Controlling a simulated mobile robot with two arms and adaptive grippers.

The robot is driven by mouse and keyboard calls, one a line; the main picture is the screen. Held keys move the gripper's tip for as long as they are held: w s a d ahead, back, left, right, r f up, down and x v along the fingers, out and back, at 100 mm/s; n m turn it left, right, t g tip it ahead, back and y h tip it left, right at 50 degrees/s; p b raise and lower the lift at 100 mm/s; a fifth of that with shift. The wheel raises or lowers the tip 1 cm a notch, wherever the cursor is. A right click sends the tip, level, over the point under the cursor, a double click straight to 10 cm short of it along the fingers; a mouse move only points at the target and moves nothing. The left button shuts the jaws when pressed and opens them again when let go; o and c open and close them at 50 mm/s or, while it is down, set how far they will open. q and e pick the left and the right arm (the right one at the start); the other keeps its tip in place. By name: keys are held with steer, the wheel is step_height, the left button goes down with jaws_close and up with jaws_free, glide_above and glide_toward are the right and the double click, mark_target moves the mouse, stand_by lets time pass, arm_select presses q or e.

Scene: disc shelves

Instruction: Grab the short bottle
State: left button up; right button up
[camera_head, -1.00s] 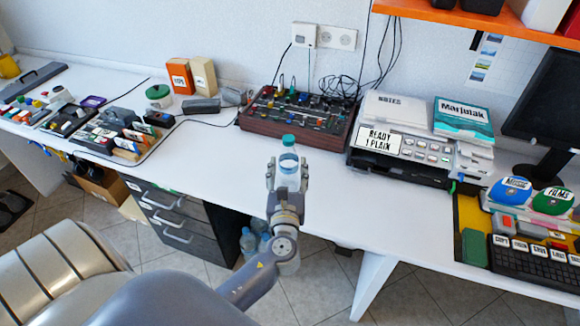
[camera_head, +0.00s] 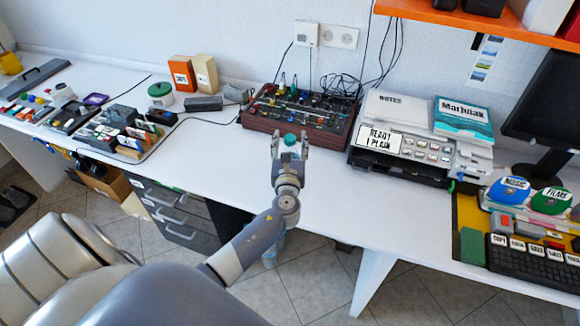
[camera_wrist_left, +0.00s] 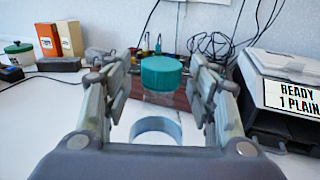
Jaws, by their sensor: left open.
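The short bottle is clear with a teal cap (camera_head: 290,138) and stands upright on the white desk. In the left wrist view its cap (camera_wrist_left: 161,74) shows between the two fingers, with the clear body (camera_wrist_left: 156,130) below it. My left gripper (camera_head: 290,147) is open, one finger on each side of the bottle, and a gap shows between the cap and each finger. In the head view the gripper hides most of the bottle's body. My right gripper is not in view.
A brown mixer board (camera_head: 300,117) stands behind the bottle. A printer (camera_head: 405,150) with a "READY 1 PLAIN" label is to the right. Orange and beige boxes (camera_head: 183,73) stand at the back left. The desk (camera_head: 225,160) around the bottle is clear.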

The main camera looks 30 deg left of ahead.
arm_select(q)
steer(key=c, duration=0.9)
steer(key=shift+r, duration=0.1)
